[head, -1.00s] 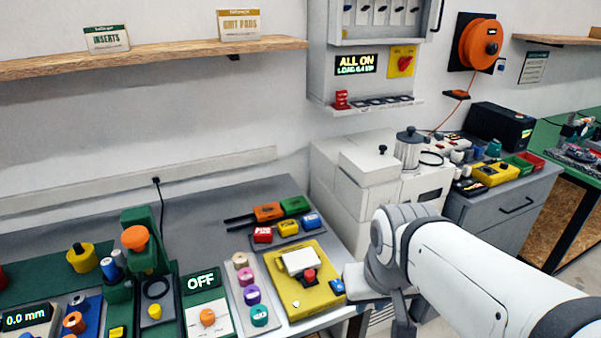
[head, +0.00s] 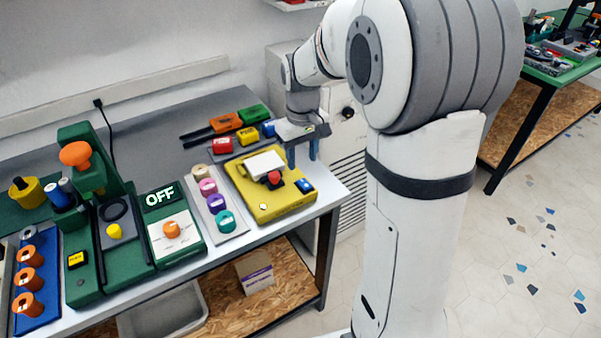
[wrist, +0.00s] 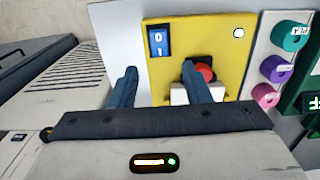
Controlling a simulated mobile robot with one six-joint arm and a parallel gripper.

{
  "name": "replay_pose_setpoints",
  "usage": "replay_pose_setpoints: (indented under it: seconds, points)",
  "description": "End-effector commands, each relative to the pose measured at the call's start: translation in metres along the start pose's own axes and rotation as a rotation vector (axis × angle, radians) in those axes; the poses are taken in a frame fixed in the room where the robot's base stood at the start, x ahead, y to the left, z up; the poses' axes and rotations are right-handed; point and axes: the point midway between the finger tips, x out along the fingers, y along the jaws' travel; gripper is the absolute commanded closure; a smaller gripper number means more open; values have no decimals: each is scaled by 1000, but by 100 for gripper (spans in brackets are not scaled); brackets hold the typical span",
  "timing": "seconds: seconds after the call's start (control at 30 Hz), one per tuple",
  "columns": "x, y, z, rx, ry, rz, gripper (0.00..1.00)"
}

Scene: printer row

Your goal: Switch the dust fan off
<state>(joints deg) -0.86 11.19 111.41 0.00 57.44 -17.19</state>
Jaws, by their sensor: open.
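No label in view names the dust fan. A yellow unit (head: 262,207) stands at the right end of the bench, with a white block, a red knob (head: 274,179) and a blue rocker switch (head: 304,186). In the wrist view the rocker (wrist: 159,40) is marked 0 and 1; I cannot tell which side is pressed. My gripper (head: 302,154) is open and empty, fingers pointing down near the yellow unit's back right corner. In the wrist view my fingertips (wrist: 160,69) straddle the line to the rocker, apart from it; one finger partly covers the red knob (wrist: 205,72).
A green unit with a lit OFF display (head: 160,195) and orange dial (head: 171,230) stands left of a strip of coloured knobs (head: 216,205). Red, yellow and blue blocks (head: 248,136) sit behind the yellow unit. A white cabinet (head: 345,130) stands close at right.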

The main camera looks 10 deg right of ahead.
Motion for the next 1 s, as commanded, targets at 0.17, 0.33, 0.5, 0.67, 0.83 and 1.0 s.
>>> replay_pose_setpoints:
  seconds: [0.17, 0.33, 0.5, 0.67, 0.83, 1.0]
  points:
    - [30, 0, 1, 1, -3, -1, 56]
    - [54, 0, 1, 1, -2, 0, 56]
    - [65, 0, 1, 1, 0, 0, 56]
    - [66, 0, 1, 2, 0, 0, 56]
    - [66, 0, 1, 2, 1, 0, 62]
    - [66, 0, 1, 2, 1, 0, 76]
